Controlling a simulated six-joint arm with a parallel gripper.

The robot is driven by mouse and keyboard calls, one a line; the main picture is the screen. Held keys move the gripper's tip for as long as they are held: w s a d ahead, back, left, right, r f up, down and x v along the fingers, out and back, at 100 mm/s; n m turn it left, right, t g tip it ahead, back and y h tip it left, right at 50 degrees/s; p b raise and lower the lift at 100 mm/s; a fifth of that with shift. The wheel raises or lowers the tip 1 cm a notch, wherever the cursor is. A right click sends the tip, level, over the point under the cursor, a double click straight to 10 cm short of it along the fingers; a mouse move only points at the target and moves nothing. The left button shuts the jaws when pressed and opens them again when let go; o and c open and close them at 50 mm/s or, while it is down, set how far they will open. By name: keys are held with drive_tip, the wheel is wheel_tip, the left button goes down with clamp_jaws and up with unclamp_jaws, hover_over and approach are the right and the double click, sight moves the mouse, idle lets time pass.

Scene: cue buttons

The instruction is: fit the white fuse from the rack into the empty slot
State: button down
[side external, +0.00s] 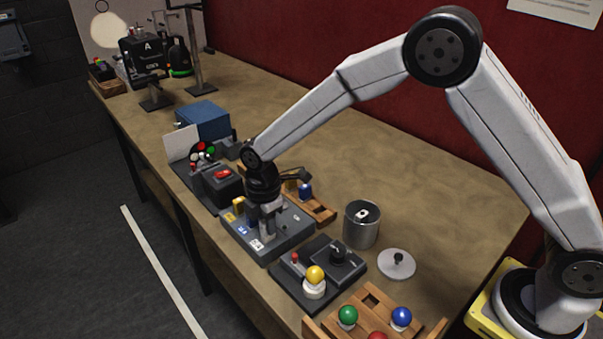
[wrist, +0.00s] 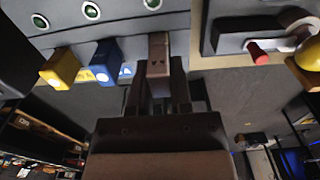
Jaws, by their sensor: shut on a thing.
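The grey fuse box (side external: 285,241) sits near the table's front edge in the side view. My gripper (side external: 266,236) points down over it, shut on a fuse. In the wrist view the held fuse (wrist: 158,52) is between the fingertips of my gripper (wrist: 158,78), looks greyish-brown in shadow, and its far end meets the box. I cannot tell how deep it sits. A yellow fuse (wrist: 60,68) and a blue fuse (wrist: 104,62) stick out of the box beside it.
A dark panel with a yellow knob (side external: 315,274) stands right of the box. A metal can (side external: 361,228) and a round lid (side external: 397,264) are beyond it. A button unit with a red top (side external: 222,175) is close on the left.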

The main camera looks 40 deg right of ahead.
drive_tip(key=shift+f, duration=0.6)
idle(0.9)
drive_tip(key=shift+c, duration=2.2)
unclamp_jaws()
drive_tip(key=shift+o, duration=0.2)
drive_tip(key=shift+o, duration=0.5)
drive_tip(key=shift+r, duration=0.2)
drive_tip(key=shift+r, duration=3.3)
drive_tip(key=shift+d, duration=0.1)
